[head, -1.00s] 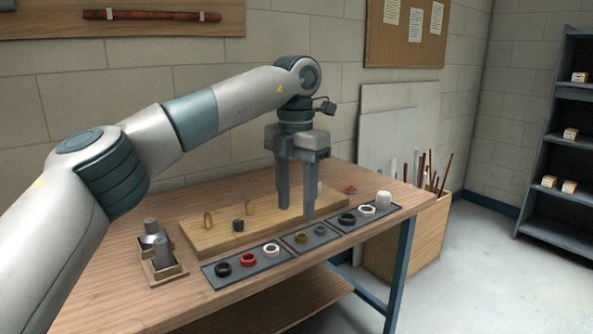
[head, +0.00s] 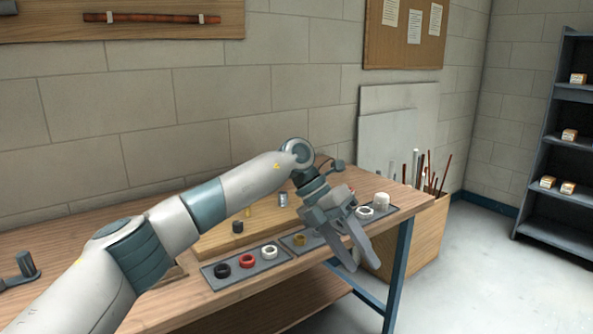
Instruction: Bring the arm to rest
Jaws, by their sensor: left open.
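My left arm reaches in from the lower left across the workbench (head: 255,295). My left gripper (head: 359,262) is open and empty, tilted, with its fingers pointing down and right over the bench's front edge. It hides part of the grey trays behind it. My right gripper is not in view.
A grey tray (head: 232,283) holds a black, a red and a white ring. A wooden board (head: 207,244) carries a dark fitting (head: 238,227). White parts (head: 382,199) lie at the right. A crate of rods (head: 428,240) stands beyond; floor at right is clear.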

